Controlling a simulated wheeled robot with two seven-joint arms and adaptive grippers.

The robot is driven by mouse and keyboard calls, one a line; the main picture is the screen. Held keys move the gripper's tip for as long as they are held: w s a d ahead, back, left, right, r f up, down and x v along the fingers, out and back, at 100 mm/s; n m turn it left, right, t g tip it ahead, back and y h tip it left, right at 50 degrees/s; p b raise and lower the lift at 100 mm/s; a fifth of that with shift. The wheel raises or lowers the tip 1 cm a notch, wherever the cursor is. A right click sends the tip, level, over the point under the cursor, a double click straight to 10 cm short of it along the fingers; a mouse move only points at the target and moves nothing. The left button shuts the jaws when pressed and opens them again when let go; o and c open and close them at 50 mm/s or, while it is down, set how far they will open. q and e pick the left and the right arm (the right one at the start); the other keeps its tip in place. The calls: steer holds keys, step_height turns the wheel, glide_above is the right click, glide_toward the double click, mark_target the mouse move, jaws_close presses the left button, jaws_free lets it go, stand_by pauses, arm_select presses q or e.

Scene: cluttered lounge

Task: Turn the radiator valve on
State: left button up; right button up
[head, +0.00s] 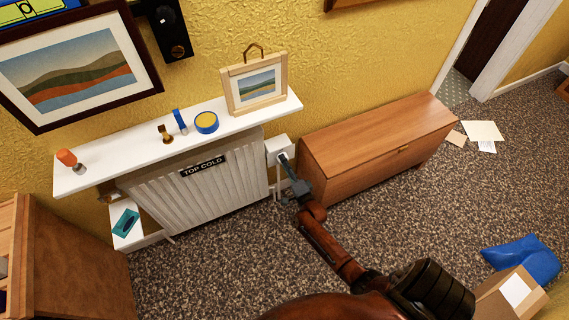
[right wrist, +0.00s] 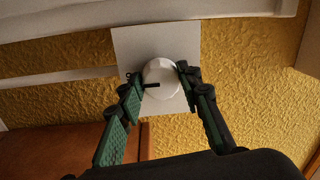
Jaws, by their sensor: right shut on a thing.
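The radiator (head: 200,180) is white and ribbed, under a white shelf, with a black "TOP COLD" label on it. The valve is a round white knob (right wrist: 164,76) on a white square plate (right wrist: 186,40); the plate also shows at the radiator's right end in the head view (head: 273,148). A short black mark on the knob points left in the right wrist view. My right gripper (right wrist: 160,76) is shut on the knob, one finger on each side. In the head view my right gripper (head: 285,164) partly hides the knob. My left gripper is not in view.
A wooden chest (head: 360,150) stands just right of the valve, close to my right arm. The shelf (head: 140,160) holds a framed picture (head: 257,84), a round blue-and-yellow tin (head: 206,122) and small items. Carpet in front is mostly clear.

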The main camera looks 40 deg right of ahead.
steer(key=o, duration=1)
steer(key=shift+o, duration=0.8)
steer(key=v, duration=1.2)
steer(key=shift+a+f, duration=0.1)
